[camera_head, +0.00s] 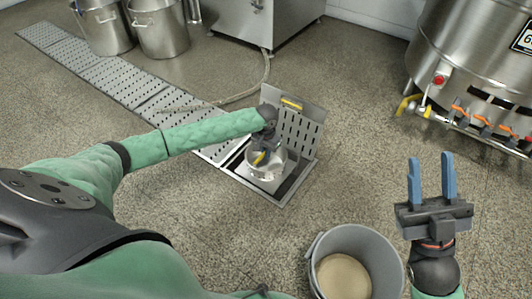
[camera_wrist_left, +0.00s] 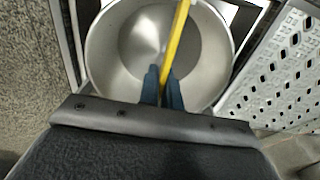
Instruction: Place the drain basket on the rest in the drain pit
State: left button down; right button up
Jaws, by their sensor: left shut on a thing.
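The drain basket (camera_head: 266,166) is a round metal basket with a yellow handle (camera_head: 260,158). It is at the open drain pit (camera_head: 285,196), inside the pit's outline in the head view. My left gripper (camera_head: 263,149) is above it, shut on the yellow handle. The left wrist view shows the basket's inside (camera_wrist_left: 130,55), empty, with the blue fingers (camera_wrist_left: 164,80) closed on the yellow handle (camera_wrist_left: 176,42). The rest is hidden under the basket, and I cannot tell whether the basket touches it. My right gripper (camera_head: 431,178) is open and empty, right of the pit.
A perforated cover (camera_head: 292,125) stands tilted up at the pit's far side. A hose (camera_head: 265,75) lies behind. Steel pots and a large tank (camera_head: 455,60) stand farther back.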

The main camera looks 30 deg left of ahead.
pick_arm(q)
jog(key=c, duration=1.6)
grip_release()
jog(key=shift+f, duration=0.1)
